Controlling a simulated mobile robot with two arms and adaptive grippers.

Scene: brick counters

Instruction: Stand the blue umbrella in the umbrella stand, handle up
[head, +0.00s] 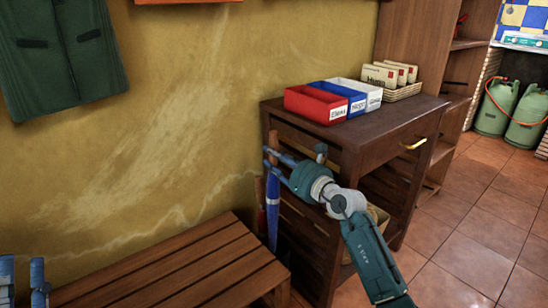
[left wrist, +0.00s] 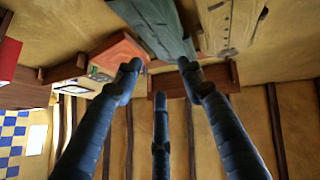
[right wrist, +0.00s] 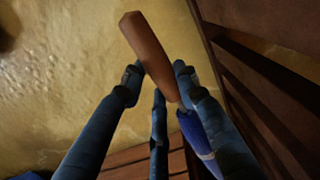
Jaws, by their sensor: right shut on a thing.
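The blue umbrella (head: 272,212) hangs roughly upright between the wall and the dark wooden cabinet, its brown handle (right wrist: 150,55) at the top. Its blue cloth also shows in the right wrist view (right wrist: 196,132). My right gripper (head: 288,160) is shut on the umbrella near the lower end of the handle.
A thin red item with a brown top (head: 261,215) stands just left of the umbrella. A slatted bench (head: 170,270) is in front. Tiled floor lies open at right.

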